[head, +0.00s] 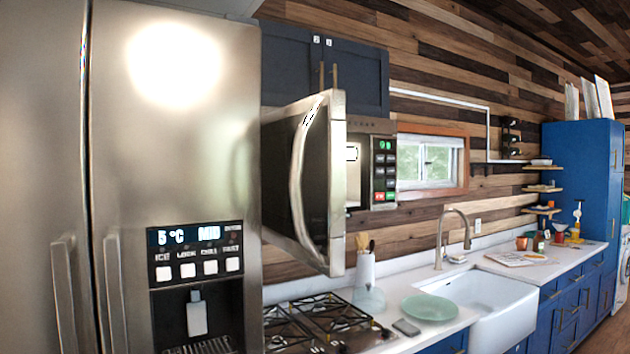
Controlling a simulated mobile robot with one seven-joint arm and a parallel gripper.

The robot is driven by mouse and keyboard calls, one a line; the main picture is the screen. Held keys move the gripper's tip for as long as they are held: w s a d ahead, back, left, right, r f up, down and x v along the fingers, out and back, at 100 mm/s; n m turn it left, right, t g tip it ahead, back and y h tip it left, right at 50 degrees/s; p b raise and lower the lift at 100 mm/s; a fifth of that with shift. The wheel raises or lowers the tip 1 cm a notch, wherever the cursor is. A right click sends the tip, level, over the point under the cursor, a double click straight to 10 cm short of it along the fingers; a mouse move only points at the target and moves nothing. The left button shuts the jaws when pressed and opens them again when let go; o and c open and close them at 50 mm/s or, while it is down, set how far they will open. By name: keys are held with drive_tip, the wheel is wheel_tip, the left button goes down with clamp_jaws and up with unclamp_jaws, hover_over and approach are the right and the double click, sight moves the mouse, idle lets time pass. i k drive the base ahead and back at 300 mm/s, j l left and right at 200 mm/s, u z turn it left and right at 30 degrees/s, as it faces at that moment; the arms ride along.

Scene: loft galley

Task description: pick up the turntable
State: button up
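A round, pale green glass plate (430,307), which looks like the turntable, lies flat on the white counter just left of the sink. The microwave (384,170) is mounted above the stove with its door (318,185) swung open toward me. The door hides most of the microwave's inside, so I cannot tell what is in it. My gripper is not in view.
A steel fridge (180,120) fills the left side. A gas stove (320,325) lies below the microwave. A small dark flat object (406,327) and a utensil holder (366,270) are near the plate. The white sink (490,300) and faucet (445,240) are to its right.

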sight(429, 308)
drive_tip(key=i+l+u, duration=0.45)
drive_tip(key=i+l, duration=0.15)
drive_tip(key=i+l+u, duration=0.4)
drive_tip(key=l, duration=0.4)
drive_tip(key=i+l+u, duration=0.25)
drive_tip(key=l+z, duration=0.1)
drive_tip(key=z, duration=0.35)
drive_tip(key=i+z, duration=0.1)
drive_tip(key=z, duration=0.35)
drive_tip(key=i+l+z, duration=0.1)
drive_tip(key=z, duration=0.3)
drive_tip(key=i+l, duration=0.2)
drive_tip(key=l, duration=0.2)
drive_tip(key=i+l, duration=0.25)
drive_tip(key=l, duration=0.15)
drive_tip(key=i+l+u, duration=0.1)
drive_tip(key=l+u, duration=0.15)
drive_tip(key=i+l+u, duration=0.1)
drive_tip(key=l+u, duration=0.15)
drive_tip(key=i+l+u, duration=0.2)
drive_tip(key=l, duration=0.15)
drive_tip(key=k+j, duration=0.05)
drive_tip(key=k, duration=0.05)
